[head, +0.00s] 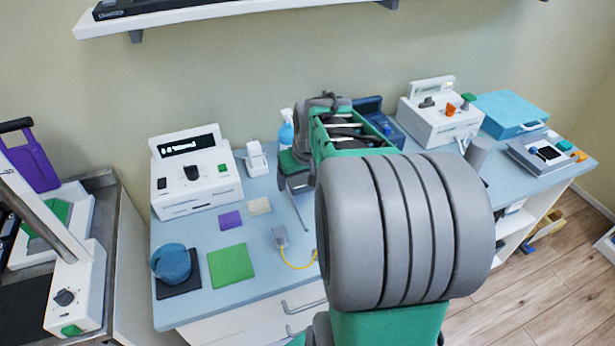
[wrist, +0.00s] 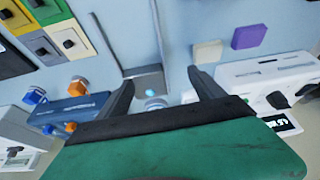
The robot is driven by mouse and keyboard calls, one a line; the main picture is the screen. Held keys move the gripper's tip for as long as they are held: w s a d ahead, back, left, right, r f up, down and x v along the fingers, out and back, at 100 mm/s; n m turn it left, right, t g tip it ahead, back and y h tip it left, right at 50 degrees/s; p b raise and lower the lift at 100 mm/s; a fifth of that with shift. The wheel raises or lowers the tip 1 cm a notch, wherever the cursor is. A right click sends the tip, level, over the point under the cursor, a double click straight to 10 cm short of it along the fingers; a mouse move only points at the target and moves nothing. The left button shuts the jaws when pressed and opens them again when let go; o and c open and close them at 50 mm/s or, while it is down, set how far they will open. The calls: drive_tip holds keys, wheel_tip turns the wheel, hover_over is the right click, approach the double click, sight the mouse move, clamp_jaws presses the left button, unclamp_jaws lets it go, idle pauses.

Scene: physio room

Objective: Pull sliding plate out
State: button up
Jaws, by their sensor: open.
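A flat grey metal piece (wrist: 148,84) lies on the blue tabletop in the wrist view, with thin straight strips running up from it. It may be the sliding plate, but I cannot tell for sure. My gripper (wrist: 162,80) is open, with one dark finger on each side of this area and nothing held between them. I cannot tell whether the fingers touch the metal piece. In the head view my arm hides much of the middle of the table, and only a thin strip (head: 301,211) shows below the gripper.
A white device with a display (head: 195,172) stands left, a blue device (wrist: 72,110) on the other side. A purple pad (head: 231,219), a green pad (head: 231,265), a blue round item (head: 171,262) and a yellow cable (head: 297,266) lie near the front. A wall shelf (head: 220,13) hangs above.

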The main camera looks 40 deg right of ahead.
sight(301, 176)
drive_tip(key=shift+o, duration=1.4)
drive_tip(key=d, duration=0.4)
drive_tip(key=shift+w+d+f, duration=0.35)
drive_tip(key=shift+f, duration=0.05)
drive_tip(key=shift+o, duration=0.8)
drive_tip(key=p+x, duration=0.1)
drive_tip(key=x, duration=0.6)
drive_tip(key=shift+w+f, duration=0.15)
drive_tip(key=shift+f, duration=0.05)
